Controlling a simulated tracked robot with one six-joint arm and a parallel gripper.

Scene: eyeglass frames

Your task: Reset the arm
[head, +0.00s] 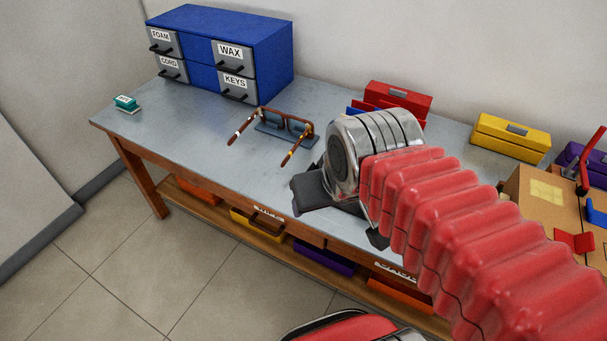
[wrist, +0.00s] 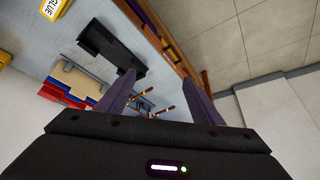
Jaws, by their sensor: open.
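My gripper (wrist: 160,72) is open in the wrist view, with its two dark fingers spread apart and nothing between them. In the head view my silver wrist and red ribbed arm reach over the front of the workbench and hide most of the gripper. A pair of brown eyeglasses (head: 273,120) with pale and yellow bands on the temples sits on a dark blue-grey rest (head: 300,136), apart from the gripper. In the wrist view the temples (wrist: 164,108) show beyond the fingers, partly hidden.
The workbench (head: 190,130) holds a blue drawer cabinet (head: 270,50), a green block (head: 125,103), a red box (head: 400,96) and a yellow box (head: 510,135). A cardboard box (head: 530,190) stands at right. A black object (wrist: 110,50) shows in the wrist view. The bench's left front is clear.

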